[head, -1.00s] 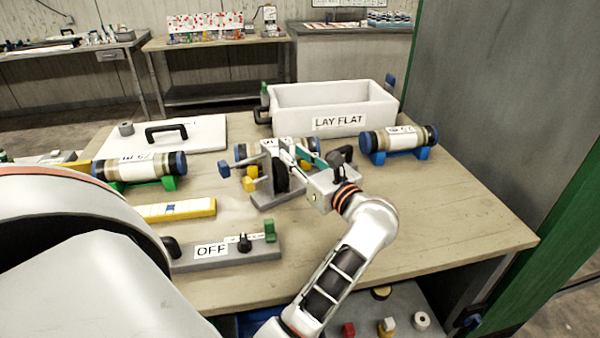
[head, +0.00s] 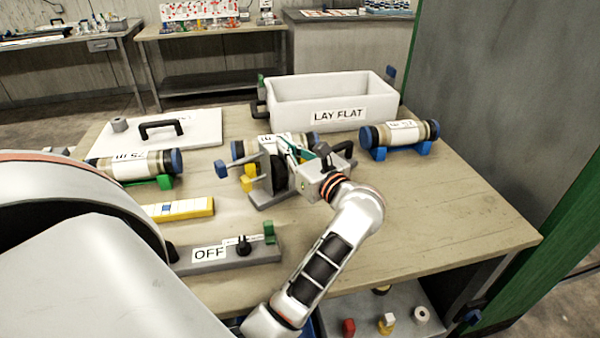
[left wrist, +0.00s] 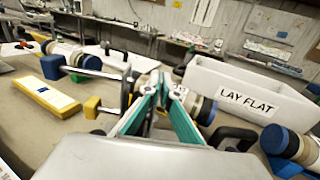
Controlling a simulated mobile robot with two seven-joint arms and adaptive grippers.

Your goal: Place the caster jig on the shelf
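The caster jig, which I take to be the grey-based piece with a black wheel and blue and yellow blocks (head: 262,196), stands on the wooden bench near its middle. My left gripper (head: 296,151) reaches over the bench at the right side of the jig, its teal fingers close to the black wheel. In the left wrist view the fingertips (left wrist: 159,80) lie close together beside the wheel; whether they grip part of the jig is hidden. A lower shelf (head: 405,296) under the bench holds small items. My right gripper is out of view.
A white LAY FLAT tray (head: 283,117) stands at the back. Core liners lie on blue (head: 402,133) and green (head: 135,168) cradles; another is behind the jig. An OFF switch block (head: 190,262) and yellow bar (head: 185,209) lie left. The bench's right front is clear.

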